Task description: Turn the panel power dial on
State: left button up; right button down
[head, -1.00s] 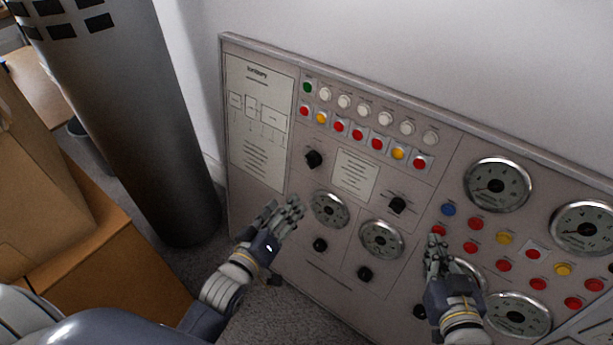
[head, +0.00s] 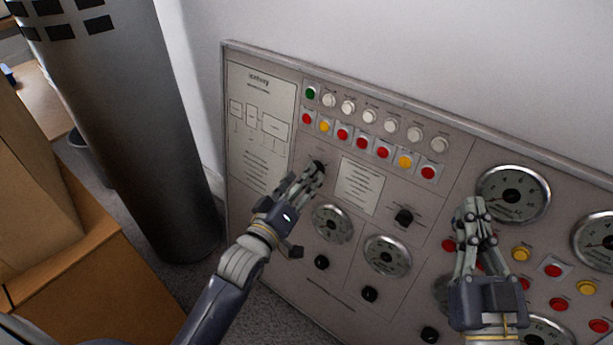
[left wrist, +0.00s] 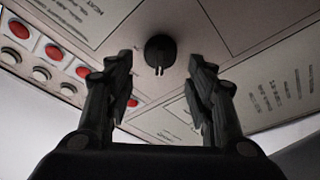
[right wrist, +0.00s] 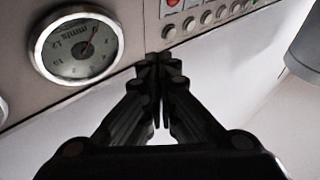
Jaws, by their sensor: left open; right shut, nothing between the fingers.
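The control panel (head: 330,265) is a grey board leaning by the wall. A black dial (head: 319,165) sits at its upper left, below the rows of buttons, partly hidden by my left fingertips in the head view. In the left wrist view the dial (left wrist: 160,50) has a pale pointer mark and lies between and just beyond the open fingers of my left gripper (left wrist: 160,80). I cannot tell whether they touch it. My left gripper (head: 308,182) also shows in the head view. My right gripper (head: 472,212) is shut and empty in front of the panel's right part.
Other black knobs (head: 404,217) and round gauges (head: 332,224) fill the panel. Rows of red, yellow and white buttons (head: 383,153) lie above the dial. A dark cylinder (head: 150,150) and cardboard boxes (head: 95,265) stand to the left.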

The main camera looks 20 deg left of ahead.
pick_arm(q)
jog(key=shift+w+d, duration=0.15)
jog(key=shift+w, duration=0.55)
jog(key=shift+w+d, duration=0.1)
jog(key=shift+w, duration=0.55)
pick_arm(e)
jog(key=shift+s+a+r+t+y, duration=0.1)
jog(key=shift+s+r+t+y, duration=0.15)
jog(key=shift+r+t, duration=0.4)
jog(key=shift+s+r+t+y, duration=0.15)
jog(key=shift+s+r+t, duration=0.15)
jog(key=shift+r, duration=0.6)
pick_arm(q)
jog(key=c, duration=1)
